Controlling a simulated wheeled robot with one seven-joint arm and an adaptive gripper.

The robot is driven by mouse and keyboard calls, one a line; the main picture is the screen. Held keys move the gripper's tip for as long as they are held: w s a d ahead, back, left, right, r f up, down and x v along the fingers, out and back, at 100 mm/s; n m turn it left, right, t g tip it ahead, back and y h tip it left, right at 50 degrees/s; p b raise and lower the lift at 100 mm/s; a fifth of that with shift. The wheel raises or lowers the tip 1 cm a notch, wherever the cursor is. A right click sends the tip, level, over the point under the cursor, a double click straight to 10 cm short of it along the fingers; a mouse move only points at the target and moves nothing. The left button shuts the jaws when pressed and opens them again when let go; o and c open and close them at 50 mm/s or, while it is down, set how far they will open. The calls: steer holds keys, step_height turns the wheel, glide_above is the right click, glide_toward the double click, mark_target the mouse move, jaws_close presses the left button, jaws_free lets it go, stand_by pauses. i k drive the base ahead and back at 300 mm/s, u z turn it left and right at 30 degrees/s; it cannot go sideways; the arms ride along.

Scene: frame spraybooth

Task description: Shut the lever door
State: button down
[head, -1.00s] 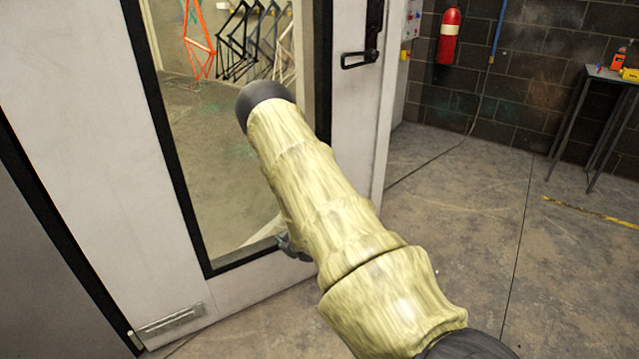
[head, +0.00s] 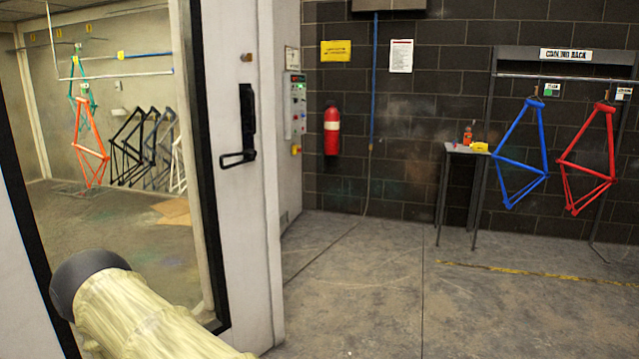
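The white door (head: 238,230) with a large black-framed window stands at the left in the head view. Its black lever handle (head: 240,157) sits near the door's right edge, below a tall black plate. The door's right edge shows as a pale vertical strip. I cannot tell from this view how far the door is from its frame. My arm in a pale yellow sleeve crosses the lower left, in front of the window's lower part. My gripper is out of view, so its hold is hidden.
A control box (head: 295,107) is on the wall just right of the door. A red extinguisher (head: 332,131) hangs on the brick wall. A small table (head: 462,149) and a rack with blue (head: 522,152) and red (head: 590,160) bicycle frames stand at right. The floor (head: 400,300) right of the door is clear.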

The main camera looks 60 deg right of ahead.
mark_target(232, 101)
steer(key=z, duration=0.4)
steer(key=k, duration=0.9)
steer(key=z, duration=1.35)
steer(key=i, duration=1)
steer(key=z, duration=0.35)
steer(key=i, duration=0.95)
steer(key=u, duration=1.05)
steer(key=i, duration=0.65)
steer(key=u, duration=0.7)
